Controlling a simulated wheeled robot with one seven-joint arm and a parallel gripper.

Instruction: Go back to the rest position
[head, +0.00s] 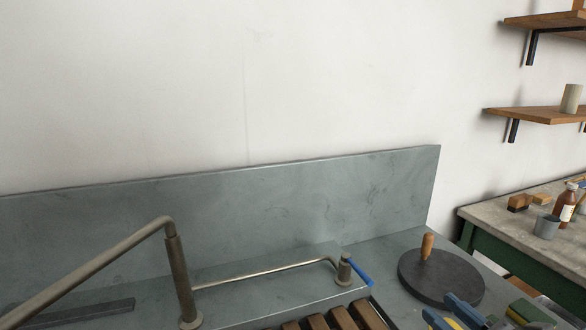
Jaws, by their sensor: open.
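My gripper (447,312) seems to show at the bottom edge, right of centre, as two blue-grey fingers. They are apart, and the rest of it is cut off by the frame. A bit of yellow shows between or behind them. It appears just in front of a dark round disc (440,284) with an upright wooden handle (427,246). No held thing can be made out.
A grey counter with a tall backsplash (300,200) carries a bent metal pipe (180,275) and a tap with a blue lever (357,270). Wooden slats (318,323) lie below. A green-and-yellow block (528,313) lies right. A side table (485,217) holds bottles; shelves (540,115) hang above.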

